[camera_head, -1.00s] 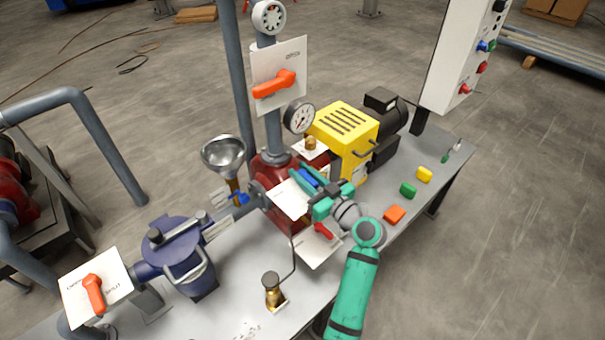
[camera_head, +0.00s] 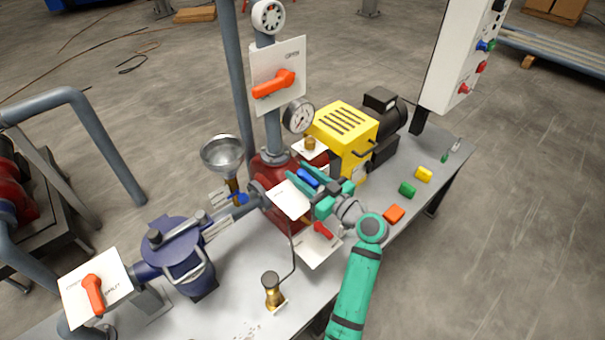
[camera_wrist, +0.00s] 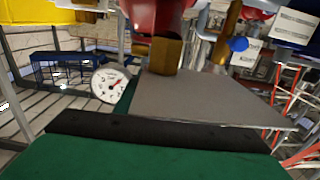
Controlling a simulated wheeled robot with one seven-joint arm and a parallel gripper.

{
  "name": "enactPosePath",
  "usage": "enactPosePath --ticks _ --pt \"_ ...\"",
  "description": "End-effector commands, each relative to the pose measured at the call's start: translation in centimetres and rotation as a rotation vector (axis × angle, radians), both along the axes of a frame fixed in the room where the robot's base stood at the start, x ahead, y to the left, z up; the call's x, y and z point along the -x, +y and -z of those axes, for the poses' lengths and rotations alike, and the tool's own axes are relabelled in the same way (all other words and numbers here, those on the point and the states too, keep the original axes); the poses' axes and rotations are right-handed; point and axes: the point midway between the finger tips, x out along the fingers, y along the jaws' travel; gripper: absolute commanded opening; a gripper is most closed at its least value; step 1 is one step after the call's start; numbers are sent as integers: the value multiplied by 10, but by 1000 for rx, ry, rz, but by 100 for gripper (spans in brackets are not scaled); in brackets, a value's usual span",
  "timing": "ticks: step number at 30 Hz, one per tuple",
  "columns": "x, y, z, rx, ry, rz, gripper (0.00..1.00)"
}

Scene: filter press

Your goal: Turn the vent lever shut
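A blue lever (camera_head: 307,178) shows at my green gripper (camera_head: 318,190), beside the red pump body, just behind a small white plate (camera_head: 288,200). I cannot read that plate, so I cannot confirm that this is the vent lever. My gripper's fingers are right at the blue lever; whether they touch or grip it is unclear. In the wrist view, my gripper's green body fills the bottom. A grey plate (camera_wrist: 200,98) and a brass block (camera_wrist: 165,55) lie close beyond it. The blue lever at the gripper cannot be made out there.
Another blue lever (camera_head: 241,198) sits below the metal funnel (camera_head: 223,155). A red lever (camera_head: 322,230) on a white plate is just below my gripper. A pressure gauge (camera_head: 299,117) and yellow guard (camera_head: 343,130) stand behind. Coloured blocks lie on the bench at right.

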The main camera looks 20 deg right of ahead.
Motion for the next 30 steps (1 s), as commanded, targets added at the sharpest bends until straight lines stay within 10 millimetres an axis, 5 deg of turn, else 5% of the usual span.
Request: enactPosePath --ticks 5,21,30 --pt "8 -5 -1 1 -1 3 36" --pt "91 -37 0 0 -1 4 36" --pt "102 -41 0 0 1 3 36"
